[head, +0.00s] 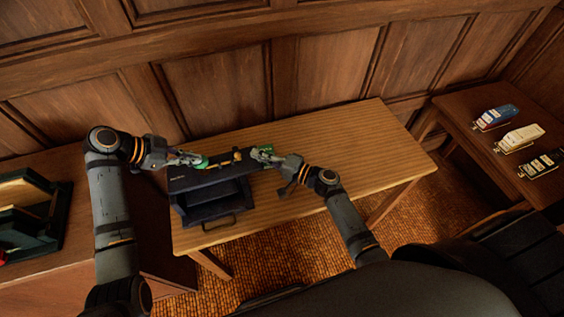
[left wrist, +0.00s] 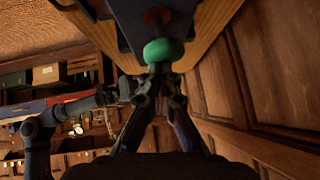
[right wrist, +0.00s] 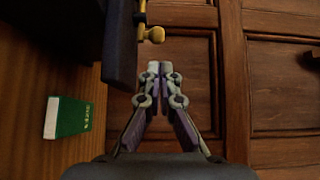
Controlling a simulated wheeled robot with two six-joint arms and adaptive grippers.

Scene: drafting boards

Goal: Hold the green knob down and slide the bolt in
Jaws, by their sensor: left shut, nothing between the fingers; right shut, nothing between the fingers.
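A dark box (head: 209,185) stands on the wooden table, with a drawer open at its front. The green knob (left wrist: 163,51) is on the box; in the head view the knob (head: 201,162) is at the left end of its top. My left gripper (head: 198,161) is shut and empty, its tips at the knob and seemingly touching it. The brass bolt (head: 237,156) lies along the box top toward the right; its knobbed handle (right wrist: 155,34) shows in the right wrist view. My right gripper (head: 262,152) is shut and empty beside the box's right end, apart from the bolt handle.
A green box with white lettering (right wrist: 72,117) lies on the table by the right gripper. The table (head: 340,140) is clear to the right. A side table at right holds several small packs (head: 519,138). A dark green tray (head: 35,215) is at left. A panelled wall stands behind.

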